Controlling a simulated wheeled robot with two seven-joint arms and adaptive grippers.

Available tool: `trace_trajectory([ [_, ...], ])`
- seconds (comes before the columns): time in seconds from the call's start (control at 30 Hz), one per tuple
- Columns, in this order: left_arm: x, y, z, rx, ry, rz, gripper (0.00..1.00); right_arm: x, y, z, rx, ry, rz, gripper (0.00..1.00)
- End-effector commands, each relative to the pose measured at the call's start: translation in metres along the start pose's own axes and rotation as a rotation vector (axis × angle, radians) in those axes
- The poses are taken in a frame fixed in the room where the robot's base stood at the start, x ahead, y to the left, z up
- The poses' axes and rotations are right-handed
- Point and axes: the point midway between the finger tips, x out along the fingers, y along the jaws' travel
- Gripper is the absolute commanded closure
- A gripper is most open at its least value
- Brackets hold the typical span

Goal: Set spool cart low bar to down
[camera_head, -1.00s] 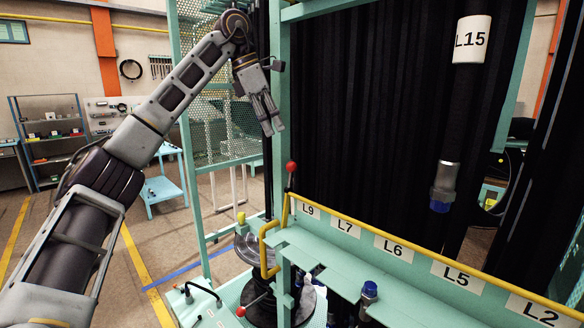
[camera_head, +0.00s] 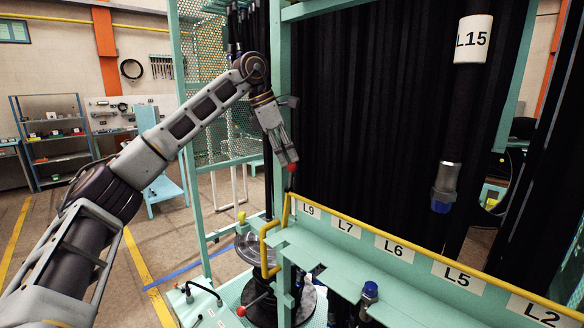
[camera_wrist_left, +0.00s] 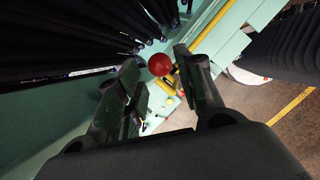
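A red ball knob (camera_head: 292,168) stands on a lever near that end. My left gripper (camera_head: 286,161) points down right at the knob, partly covering it in the head view. In the left wrist view the fingers (camera_wrist_left: 168,98) are open and apart. The red knob (camera_wrist_left: 160,65) shows in the gap, beyond the fingertips. I cannot tell whether anything touches it. My right gripper is not in view.
A second red knob (camera_head: 241,311) is lower left, near a round dark spool base. Black hoses hang behind the rail, one tagged L15 (camera_head: 473,38). A green post (camera_head: 281,100) stands close beside my left gripper. Open floor lies at left.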

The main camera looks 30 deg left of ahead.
Motion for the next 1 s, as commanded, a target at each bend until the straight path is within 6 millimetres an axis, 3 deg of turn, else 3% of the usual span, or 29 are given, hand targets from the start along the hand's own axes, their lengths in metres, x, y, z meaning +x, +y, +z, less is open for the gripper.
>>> trace_trajectory([
  [0.4,0.044,0.0,0.0,-0.001,0.001,0.0,0.63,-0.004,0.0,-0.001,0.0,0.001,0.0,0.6],
  [0.8,0.049,0.0,0.0,-0.001,-0.001,0.001,0.63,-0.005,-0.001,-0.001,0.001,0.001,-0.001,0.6],
  [1.0,0.049,0.0,0.0,-0.001,-0.001,0.001,0.87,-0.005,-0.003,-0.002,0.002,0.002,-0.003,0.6],
])
